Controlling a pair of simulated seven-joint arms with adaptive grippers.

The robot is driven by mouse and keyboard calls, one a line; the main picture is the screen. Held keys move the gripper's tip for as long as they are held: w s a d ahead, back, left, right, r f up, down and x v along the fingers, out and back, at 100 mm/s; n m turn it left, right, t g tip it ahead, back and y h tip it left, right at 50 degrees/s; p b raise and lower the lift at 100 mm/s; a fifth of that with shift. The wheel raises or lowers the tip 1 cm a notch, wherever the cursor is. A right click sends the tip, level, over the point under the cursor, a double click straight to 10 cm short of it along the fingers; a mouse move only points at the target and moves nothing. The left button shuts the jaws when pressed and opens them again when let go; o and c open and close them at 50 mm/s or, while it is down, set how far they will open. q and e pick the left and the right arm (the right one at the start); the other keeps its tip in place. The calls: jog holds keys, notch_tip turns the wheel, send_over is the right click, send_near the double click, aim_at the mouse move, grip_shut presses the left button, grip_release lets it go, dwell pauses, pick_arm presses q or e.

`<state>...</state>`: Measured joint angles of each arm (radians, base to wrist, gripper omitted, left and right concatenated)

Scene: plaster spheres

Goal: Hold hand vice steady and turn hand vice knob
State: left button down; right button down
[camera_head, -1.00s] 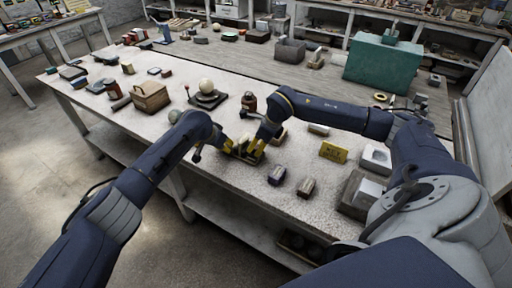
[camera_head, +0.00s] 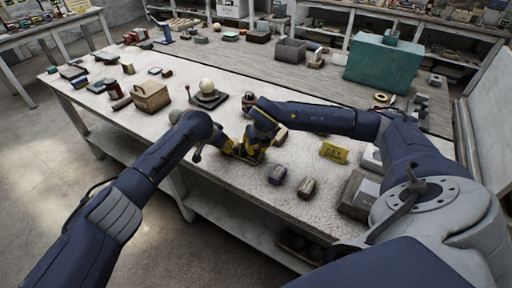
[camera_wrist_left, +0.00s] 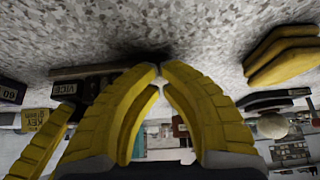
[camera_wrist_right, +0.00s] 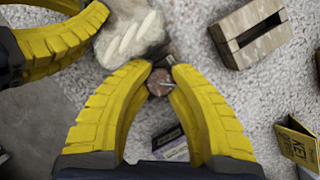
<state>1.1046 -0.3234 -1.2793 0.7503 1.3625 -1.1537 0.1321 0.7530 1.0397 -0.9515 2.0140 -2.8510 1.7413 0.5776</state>
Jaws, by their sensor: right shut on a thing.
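My right gripper (camera_head: 250,157) is low over the near edge of the table. In the right wrist view its yellow fingers (camera_wrist_right: 160,75) are shut on a small round reddish-brown knob (camera_wrist_right: 160,83). The hand vice body is mostly hidden by the fingers in every view. My left gripper (camera_head: 230,149) is just left of the right one. In the left wrist view its fingertips (camera_wrist_left: 160,72) come nearly together, and I cannot tell whether anything is between them. The left gripper's yellow fingers also show at the upper left of the right wrist view.
A purple box (camera_head: 277,175) and a brown box (camera_head: 307,187) stand right of the grippers. A yellow box (camera_head: 333,152) stands farther right. A white sphere on a dark stand (camera_head: 207,88) and a wooden box (camera_head: 151,96) lie behind left.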

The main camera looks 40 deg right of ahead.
jog(key=shift+w+a+m, duration=0.1)
jog(key=shift+m, duration=0.5)
jog(key=shift+m+h, duration=0.3)
jog(key=c, duration=1.1)
grip_release()
jog(key=shift+f+n, duration=0.1)
jog(key=shift+n, duration=0.3)
